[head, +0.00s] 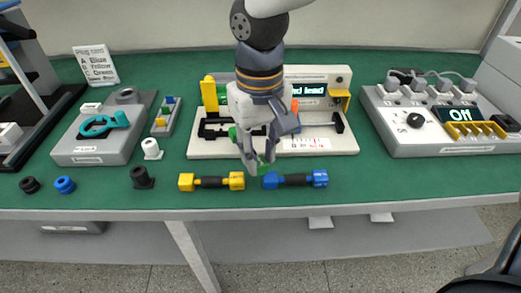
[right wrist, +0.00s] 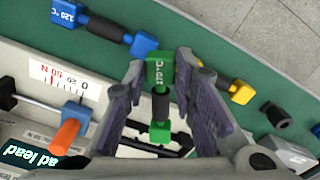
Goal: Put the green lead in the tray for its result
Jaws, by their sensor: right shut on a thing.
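My right gripper (head: 262,150) is shut on the green lead, above the front of the test bench unit. In the right wrist view, the green lead (right wrist: 160,104) lies between the fingers (right wrist: 163,85). It has two green ends, a black middle and a "170 °C" label. In the head view my gripper hides most of it. The yellow lead (head: 212,181) and the blue lead (head: 295,180) lie on the green mat just in front. I cannot tell which tray is meant for the result. My left gripper is not in view.
The test unit (head: 340,146) has a display partly hidden by my arm, ending in "lead". A grey box (head: 450,141) reading "Off" stands right. A grey fixture (head: 88,151), a plug sign (head: 97,65) and a dark rack (head: 48,118) stand left.

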